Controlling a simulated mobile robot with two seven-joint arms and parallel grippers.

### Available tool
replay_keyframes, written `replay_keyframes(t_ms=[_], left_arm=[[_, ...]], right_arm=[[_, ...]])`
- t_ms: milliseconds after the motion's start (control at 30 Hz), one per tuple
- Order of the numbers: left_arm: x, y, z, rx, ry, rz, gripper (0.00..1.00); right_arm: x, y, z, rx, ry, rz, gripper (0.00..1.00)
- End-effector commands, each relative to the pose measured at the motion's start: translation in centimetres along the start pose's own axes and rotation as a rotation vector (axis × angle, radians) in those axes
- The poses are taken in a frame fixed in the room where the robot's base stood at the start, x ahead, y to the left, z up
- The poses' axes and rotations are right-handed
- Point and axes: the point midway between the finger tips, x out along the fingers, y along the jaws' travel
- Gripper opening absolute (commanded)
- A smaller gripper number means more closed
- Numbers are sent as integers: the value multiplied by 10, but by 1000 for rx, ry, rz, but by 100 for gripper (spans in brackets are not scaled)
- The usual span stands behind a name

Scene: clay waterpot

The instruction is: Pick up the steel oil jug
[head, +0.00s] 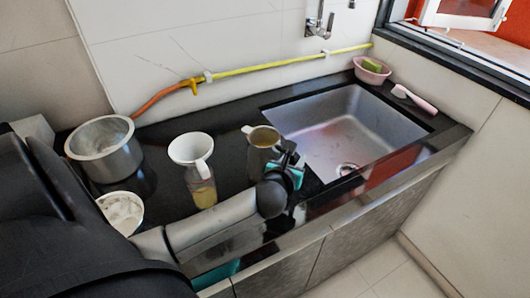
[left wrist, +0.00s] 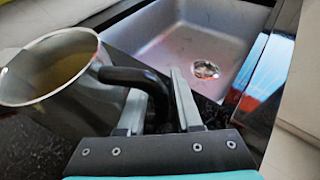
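The steel oil jug (head: 262,147) stands upright at the near left of the sink, with brownish contents under its open rim. In the left wrist view the jug (left wrist: 88,112) fills the left side, its black handle (left wrist: 122,76) curving right and down. My left gripper (head: 292,160) is at the jug's right side. My right gripper is not in view.
A glass bottle (head: 203,190) with a white funnel (head: 191,149) stands left of the jug. A metal pot (head: 108,160) and a white bowl (head: 122,212) are farther left. The steel sink (head: 345,130) opens to the right. A pink basin (head: 372,74) and brush (head: 414,99) lie beyond.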

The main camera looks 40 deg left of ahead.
Motion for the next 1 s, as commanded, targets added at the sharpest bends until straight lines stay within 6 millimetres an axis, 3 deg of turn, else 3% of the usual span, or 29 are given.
replay_keyframes(t_ms=[67,333,1000], left_arm=[[0,0,0,0,0,0,31],[0,0,0,0,0,0,1],[-1,0,0,1,0,0,0]], right_arm=[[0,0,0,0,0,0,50],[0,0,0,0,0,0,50],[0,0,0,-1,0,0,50]])
